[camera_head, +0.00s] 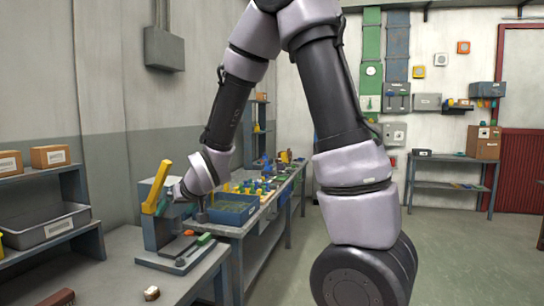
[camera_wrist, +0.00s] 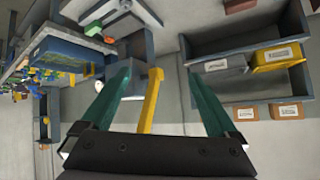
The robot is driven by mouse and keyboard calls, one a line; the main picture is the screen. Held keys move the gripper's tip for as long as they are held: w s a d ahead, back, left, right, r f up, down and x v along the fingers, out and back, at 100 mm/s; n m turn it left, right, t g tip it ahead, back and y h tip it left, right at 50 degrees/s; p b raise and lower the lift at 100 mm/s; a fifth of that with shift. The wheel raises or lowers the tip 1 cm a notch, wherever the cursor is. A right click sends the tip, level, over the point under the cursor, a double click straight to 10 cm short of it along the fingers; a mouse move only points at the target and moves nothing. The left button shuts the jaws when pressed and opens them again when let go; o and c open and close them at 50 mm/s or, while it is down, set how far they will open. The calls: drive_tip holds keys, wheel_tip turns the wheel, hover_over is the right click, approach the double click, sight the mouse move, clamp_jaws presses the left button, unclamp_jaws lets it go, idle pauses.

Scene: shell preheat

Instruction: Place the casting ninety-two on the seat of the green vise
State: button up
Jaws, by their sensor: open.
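My gripper (camera_wrist: 158,72) is open, with its two teal fingers spread and nothing held between them. In the head view its end (camera_head: 177,192) is partly hidden beside the grey bench machine with a yellow lever (camera_head: 155,190). The yellow lever also shows in the wrist view (camera_wrist: 152,98), lined up between the fingers; I cannot tell the gap in depth. I cannot pick out casting ninety-two; no number is readable.
A small brown piece (camera_head: 151,293) lies on the near bench. A grey tray (camera_head: 45,229) and cardboard boxes (camera_head: 50,155) stand on the left shelving. A blue bin (camera_head: 232,212) is on the bench beyond the machine. The floor at right is clear.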

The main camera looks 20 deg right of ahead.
drive_tip(key=s+d+r+m+g+h, duration=0.1)
drive_tip(key=s+d+r+m, duration=0.1)
drive_tip(key=s+d+r, duration=0.35)
drive_tip(key=s+d+r+m+h, duration=0.1)
drive_tip(key=s+d+r+m, duration=0.1)
drive_tip(key=d+r, duration=0.55)
drive_tip(key=s+d+r+m, duration=0.1)
drive_tip(key=s+d+r, duration=0.1)
drive_tip(key=s, duration=0.5)
drive_tip(key=s+d+r+m+g, duration=0.1)
drive_tip(key=s+d+r, duration=0.1)
drive_tip(key=s+d, duration=0.2)
drive_tip(key=s, duration=0.3)
drive_tip(key=shift+s+d+r+m, duration=0.25)
drive_tip(key=shift+s+d+m, duration=0.05)
drive_tip(key=shift+s+d, duration=0.1)
